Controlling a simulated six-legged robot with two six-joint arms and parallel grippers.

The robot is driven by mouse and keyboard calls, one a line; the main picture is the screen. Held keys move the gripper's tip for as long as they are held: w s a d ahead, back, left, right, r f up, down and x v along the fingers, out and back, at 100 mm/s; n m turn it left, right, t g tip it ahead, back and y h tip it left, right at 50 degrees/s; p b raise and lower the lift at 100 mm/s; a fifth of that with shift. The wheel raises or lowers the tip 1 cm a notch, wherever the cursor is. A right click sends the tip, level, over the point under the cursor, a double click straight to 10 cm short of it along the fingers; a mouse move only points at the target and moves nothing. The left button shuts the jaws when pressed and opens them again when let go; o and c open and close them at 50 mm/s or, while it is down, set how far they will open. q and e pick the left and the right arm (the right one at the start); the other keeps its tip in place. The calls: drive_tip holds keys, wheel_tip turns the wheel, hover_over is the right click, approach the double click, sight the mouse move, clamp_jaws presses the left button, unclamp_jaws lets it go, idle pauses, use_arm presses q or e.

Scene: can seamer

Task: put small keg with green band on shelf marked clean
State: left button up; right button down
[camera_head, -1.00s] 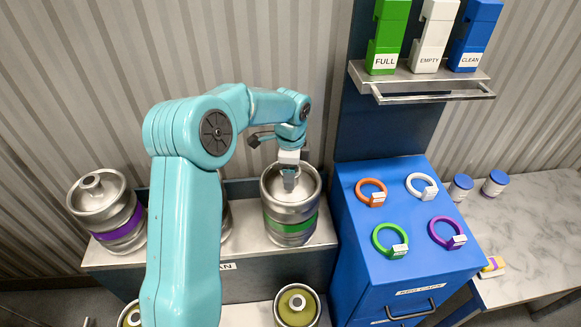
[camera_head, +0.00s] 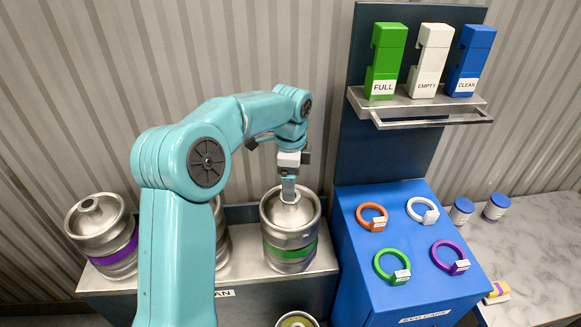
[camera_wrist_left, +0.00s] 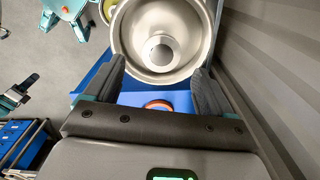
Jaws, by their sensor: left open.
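The small keg with the green band (camera_head: 290,247) stands upright on the right end of the steel shelf (camera_head: 262,283). A label on the shelf's front edge ends in "AN"; my arm hides the rest. My left gripper (camera_head: 289,195) is just above the keg's top, pointing down. In the left wrist view, the gripper (camera_wrist_left: 159,66) is open, with its fingers apart and the keg's round top and neck (camera_wrist_left: 160,22) beyond them. Contact cannot be told. My right gripper is not in view.
A purple-banded keg (camera_head: 103,240) stands at the shelf's left end, and another is mostly hidden behind my arm. A blue cabinet (camera_head: 405,250) with coloured rings stands close right of the green-banded keg. A lower keg (camera_head: 297,321) shows at the bottom edge.

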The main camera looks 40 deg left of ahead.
use_arm(q)
wheel_tip(320, 180, up, 5)
drive_tip(key=shift+r, duration=0.15)
drive_tip(key=shift+a, duration=0.1)
drive_tip(key=shift+s, duration=0.1)
idle(0.5)
